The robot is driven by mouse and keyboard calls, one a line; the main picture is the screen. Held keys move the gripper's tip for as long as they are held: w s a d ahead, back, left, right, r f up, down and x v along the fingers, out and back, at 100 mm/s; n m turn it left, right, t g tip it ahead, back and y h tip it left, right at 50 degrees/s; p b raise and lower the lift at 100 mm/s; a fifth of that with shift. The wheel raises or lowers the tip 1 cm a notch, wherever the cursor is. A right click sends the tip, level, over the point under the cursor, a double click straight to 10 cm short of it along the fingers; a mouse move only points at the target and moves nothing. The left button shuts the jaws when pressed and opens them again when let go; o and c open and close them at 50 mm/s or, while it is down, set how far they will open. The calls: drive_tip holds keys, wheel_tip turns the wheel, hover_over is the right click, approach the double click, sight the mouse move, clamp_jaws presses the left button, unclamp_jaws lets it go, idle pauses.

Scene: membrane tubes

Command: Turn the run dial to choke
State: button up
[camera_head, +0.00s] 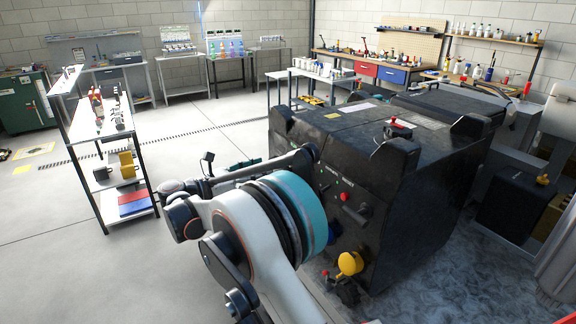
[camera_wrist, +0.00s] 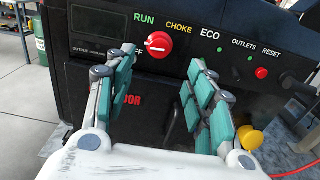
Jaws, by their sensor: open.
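The red run dial (camera_wrist: 158,44), with a pale bar across its face, sits on the black front panel of the machine (camera_head: 415,180) in the wrist view. Green RUN is above it, yellow CHOKE is to its upper right, and a partly covered OFF is to its left. I cannot tell for sure which label the dial points to. My gripper (camera_wrist: 163,62) is open and empty, its teal-padded fingers to the left and right of the dial in the picture. No contact with the dial is visible. In the head view my arm hides the dial.
Right of the dial are a white ECO label (camera_wrist: 210,34), small green lights and a red reset button (camera_wrist: 261,72). A yellow round part (camera_wrist: 249,137) sticks out low on the panel, also in the head view (camera_head: 350,263). A shelf cart (camera_head: 109,190) stands left; floor between is clear.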

sight(292, 161)
drive_tip(key=b+x, duration=0.2)
drive_tip(key=x, duration=0.8)
drive_tip(key=shift+w, duration=0.1)
drive_tip(key=c, duration=1.1)
